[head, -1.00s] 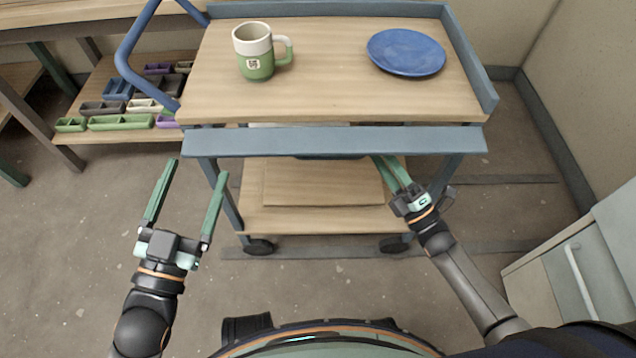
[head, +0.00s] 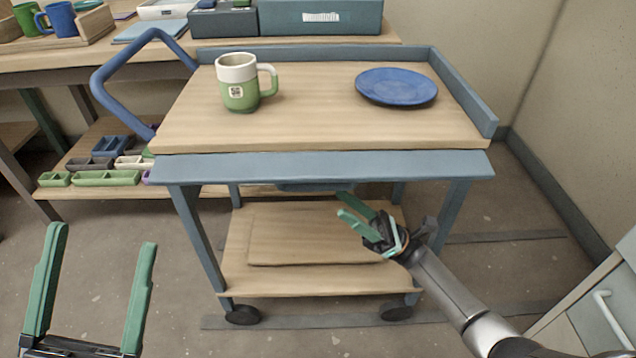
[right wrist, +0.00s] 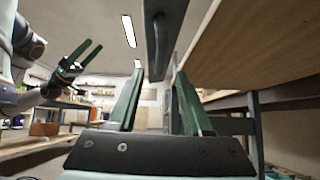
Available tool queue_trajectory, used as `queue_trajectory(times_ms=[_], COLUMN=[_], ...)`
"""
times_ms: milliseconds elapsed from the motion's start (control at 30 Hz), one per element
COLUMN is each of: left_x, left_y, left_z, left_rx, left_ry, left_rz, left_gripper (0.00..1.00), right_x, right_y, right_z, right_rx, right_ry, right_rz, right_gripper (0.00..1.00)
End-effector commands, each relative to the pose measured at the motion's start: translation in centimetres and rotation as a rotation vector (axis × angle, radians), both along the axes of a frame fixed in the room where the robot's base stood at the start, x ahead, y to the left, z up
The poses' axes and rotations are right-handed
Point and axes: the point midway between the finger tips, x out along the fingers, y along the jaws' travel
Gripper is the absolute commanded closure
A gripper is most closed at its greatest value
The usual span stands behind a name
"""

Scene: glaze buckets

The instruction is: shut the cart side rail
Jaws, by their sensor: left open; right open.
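The cart (head: 310,125) stands ahead with a wooden top. Its side rail (head: 325,167) is a blue-grey bar along the near edge, lying below the level of the top, while raised edges stand at the back and right. My right gripper (head: 339,203) is open below the rail, right of its middle, apart from it. In the right wrist view a dark bar (right wrist: 163,35), apparently the rail, runs above and between my open fingers (right wrist: 159,75); contact cannot be told. My left gripper (head: 102,236) is open and empty, left of the cart.
A green and white mug (head: 238,85) and a blue plate (head: 397,86) stand on the cart top. The lower shelf (head: 320,280) holds a flat board. A workbench with boxes stands behind, trays at left, a drawer unit (head: 590,310) at right.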

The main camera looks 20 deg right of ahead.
Motion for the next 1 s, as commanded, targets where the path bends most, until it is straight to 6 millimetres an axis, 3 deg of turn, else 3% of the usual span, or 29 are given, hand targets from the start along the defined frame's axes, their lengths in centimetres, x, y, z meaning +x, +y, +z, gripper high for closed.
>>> queue_trajectory(times_ms=[100,333,800,1000], left_x=[0.0,0.0,0.0,0.0], left_y=[0.1,0.1,0.2,0.2], left_z=[0.7,1.1,1.2,1.2], left_rx=[-0.004,-0.008,-0.009,-0.009], left_ry=[-0.001,-0.002,-0.003,-0.003], left_rz=[-0.002,-0.003,-0.003,-0.003], left_gripper=[0.15,0.15,0.15,0.15], right_x=[0.5,1.3,1.7,1.6], right_y=[1.8,4.3,5.2,5.2], right_z=[2.1,4.6,5.4,5.4], right_rx=[0.001,0.002,0.002,0.001], right_ry=[-0.003,-0.001,0.002,0.003], right_rz=[0.003,0.001,0.001,0.000], right_gripper=[0.50,0.50,0.50,0.73])
